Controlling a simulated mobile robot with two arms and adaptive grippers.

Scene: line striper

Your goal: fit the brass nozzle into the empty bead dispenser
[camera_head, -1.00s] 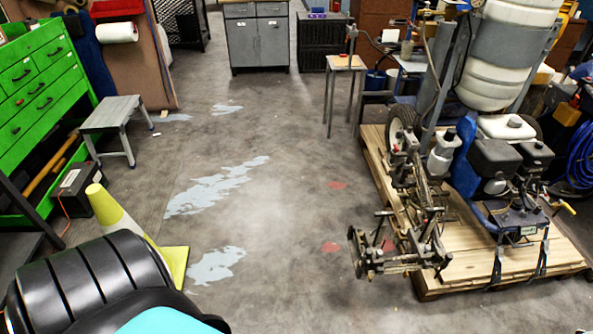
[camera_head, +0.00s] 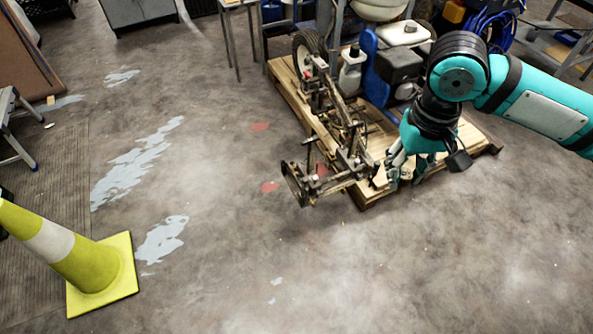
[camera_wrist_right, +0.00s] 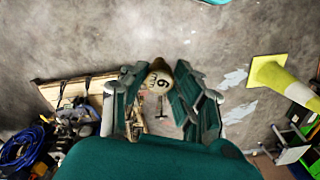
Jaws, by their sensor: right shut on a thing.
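My right gripper (camera_head: 406,172) hangs over the front right part of the pallet, to the right of the line striper's front frame (camera_head: 335,165). In the right wrist view its green fingers (camera_wrist_right: 160,98) are shut on a tan, brass-coloured rounded piece with dark markings, which I take for the brass nozzle (camera_wrist_right: 156,84). In the head view the fingers and hand hide the nozzle. I cannot pick out the empty bead dispenser on the striper. My left gripper is not in view.
The striper stands on a wooden pallet (camera_head: 372,192), with a dark engine (camera_head: 396,65) and a wheel (camera_head: 307,50). A yellow cone (camera_head: 100,280) stands at the lower left. The floor in front of the pallet is clear.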

